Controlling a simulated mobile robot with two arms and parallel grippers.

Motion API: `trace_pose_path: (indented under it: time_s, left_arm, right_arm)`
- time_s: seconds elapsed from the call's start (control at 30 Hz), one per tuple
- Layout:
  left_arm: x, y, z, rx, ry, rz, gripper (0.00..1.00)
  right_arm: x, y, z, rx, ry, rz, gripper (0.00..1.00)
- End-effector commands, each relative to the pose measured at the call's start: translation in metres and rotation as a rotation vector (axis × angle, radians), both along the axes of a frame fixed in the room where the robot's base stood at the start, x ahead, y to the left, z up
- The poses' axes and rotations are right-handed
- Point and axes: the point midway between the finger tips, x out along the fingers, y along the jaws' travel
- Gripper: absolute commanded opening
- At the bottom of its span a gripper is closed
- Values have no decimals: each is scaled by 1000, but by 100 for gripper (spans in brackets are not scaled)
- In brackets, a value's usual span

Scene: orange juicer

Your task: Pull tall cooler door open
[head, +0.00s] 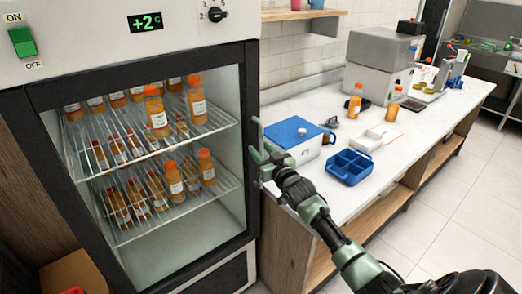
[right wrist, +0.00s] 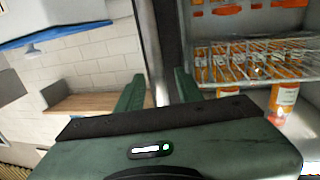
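The tall cooler has a glass door with a dark frame (head: 250,95), which looks shut in the head view; bottles show through the glass. A grey vertical handle (head: 256,138) stands on the door's right side. My right gripper (head: 262,168) is at the handle. In the right wrist view, its two green fingers (right wrist: 157,92) are apart, with the handle bar (right wrist: 146,45) seen between them. Space shows beside the bar, and I cannot tell whether a finger touches it. My left gripper is not in view.
A white counter (head: 410,125) runs right of the cooler. On it are a blue-lidded box (head: 296,133), a blue divided tray (head: 349,167) and orange bottles (head: 355,101). Orange bottles (head: 205,167) stand on the cooler's wire racks. Tiled floor (head: 455,190) is open at right.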

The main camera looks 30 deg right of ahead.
Motion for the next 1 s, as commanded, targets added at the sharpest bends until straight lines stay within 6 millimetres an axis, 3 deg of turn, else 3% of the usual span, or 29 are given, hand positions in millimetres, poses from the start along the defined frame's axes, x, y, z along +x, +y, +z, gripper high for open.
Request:
trace_pose_path:
  time_s: [0.17,0.3,0.33,1.0]
  left_arm:
    - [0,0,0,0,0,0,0]
    - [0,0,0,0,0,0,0]
    - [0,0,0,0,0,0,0]
    - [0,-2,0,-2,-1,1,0]
  right_arm:
    - [0,0,0,-1,0,0,36]
    - [0,0,0,-1,0,0,3]
    - [0,0,0,-1,0,0,0]
    - [0,0,0,-1,1,0,0]
